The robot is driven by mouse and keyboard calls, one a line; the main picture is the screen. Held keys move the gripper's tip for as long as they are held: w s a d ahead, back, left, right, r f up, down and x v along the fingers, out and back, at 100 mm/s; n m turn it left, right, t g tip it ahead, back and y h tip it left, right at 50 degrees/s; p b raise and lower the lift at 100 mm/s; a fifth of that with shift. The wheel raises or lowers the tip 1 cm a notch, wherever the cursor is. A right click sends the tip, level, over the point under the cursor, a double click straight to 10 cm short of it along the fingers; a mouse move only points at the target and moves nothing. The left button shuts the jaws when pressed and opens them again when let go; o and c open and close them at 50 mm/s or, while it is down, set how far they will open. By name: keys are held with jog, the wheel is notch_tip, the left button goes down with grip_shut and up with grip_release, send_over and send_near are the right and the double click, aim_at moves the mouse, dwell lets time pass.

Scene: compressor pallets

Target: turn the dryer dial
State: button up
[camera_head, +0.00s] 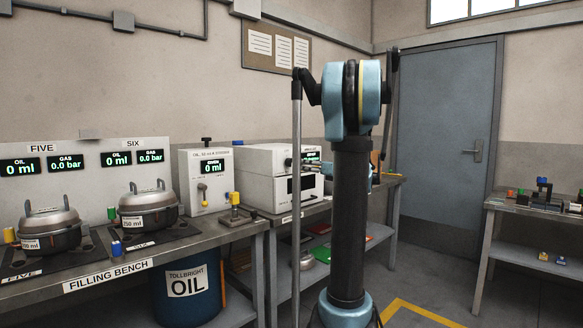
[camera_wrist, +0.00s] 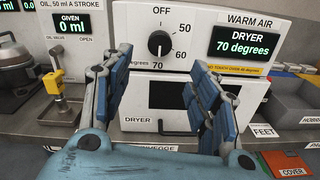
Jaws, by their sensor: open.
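The dryer (camera_wrist: 133,22) is a white box with a black round dial (camera_wrist: 159,43) on its front, marked OFF, 50, 60 and 70. A light mark on the dial points downward, toward the 70 side. The dryer display (camera_wrist: 238,42) reads 70 degrees. My gripper (camera_wrist: 160,80) is open and empty in the wrist view, its blue fingers apart below and to either side of the dial. No contact with the dial shows. In the head view the dryer (camera_head: 262,160) is partly hidden behind my arm, and the dial is not clear.
A handle bar and dark window (camera_wrist: 168,95) sit below the dial. An oil unit with a yellow lever (camera_wrist: 58,85) stands at the left. An orange-red COVER tray (camera_wrist: 285,162) lies lower right. In the head view, the filling bench (camera_head: 150,262) carries two compressors.

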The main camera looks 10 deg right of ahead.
aim_at(292, 163)
jog(key=x, duration=1.1)
jog(key=shift+w+a, duration=0.2)
jog(key=shift+w, duration=0.1)
